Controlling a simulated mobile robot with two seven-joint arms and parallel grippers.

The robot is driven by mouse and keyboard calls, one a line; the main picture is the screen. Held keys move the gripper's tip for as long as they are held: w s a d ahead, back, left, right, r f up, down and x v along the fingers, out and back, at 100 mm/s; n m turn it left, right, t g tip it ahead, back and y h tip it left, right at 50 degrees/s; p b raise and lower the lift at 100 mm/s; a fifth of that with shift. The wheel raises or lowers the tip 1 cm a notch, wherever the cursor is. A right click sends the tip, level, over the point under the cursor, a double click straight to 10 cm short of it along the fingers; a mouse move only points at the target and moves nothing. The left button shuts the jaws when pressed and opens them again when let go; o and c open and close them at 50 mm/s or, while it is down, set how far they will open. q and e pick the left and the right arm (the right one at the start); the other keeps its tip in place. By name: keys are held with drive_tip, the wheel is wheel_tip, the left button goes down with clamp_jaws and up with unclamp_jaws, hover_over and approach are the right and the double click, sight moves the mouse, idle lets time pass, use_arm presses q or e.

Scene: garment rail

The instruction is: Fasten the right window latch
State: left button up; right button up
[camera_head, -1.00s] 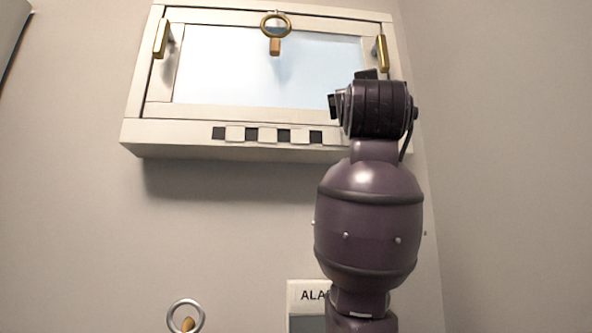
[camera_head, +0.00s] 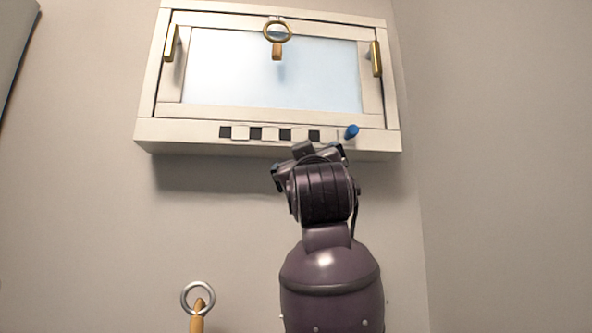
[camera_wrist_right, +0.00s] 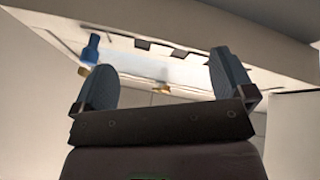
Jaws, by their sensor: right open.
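The window (camera_head: 270,75) is high on the wall in a pale frame. Its right latch, a gold upright handle (camera_head: 376,59), is on the frame's right side; a matching left latch (camera_head: 171,43) is opposite. My right gripper (camera_head: 308,155) is below the window's lower edge, left of and well below the right latch, touching nothing that I can see. In the right wrist view its two blue-grey fingers (camera_wrist_right: 163,75) are spread and empty. A small gold part beyond the left finger there looks like the right latch (camera_wrist_right: 84,71). My left gripper is not in view.
A blue knob (camera_head: 351,131) sits at the lower right of the frame; it also shows in the right wrist view (camera_wrist_right: 91,48). A gold ring (camera_head: 277,32) hangs at the top centre. A silver ring (camera_head: 198,298) is at lower left. The wall right of the window is bare.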

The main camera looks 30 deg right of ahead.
use_arm(q)
drive_tip(key=shift+s+a, duration=0.25)
drive_tip(key=shift+s, duration=0.1)
use_arm(e)
drive_tip(key=shift+w+a+f+n+y, duration=0.2)
drive_tip(key=shift+a+f+n+y, duration=0.3)
drive_tip(key=shift+f, duration=0.3)
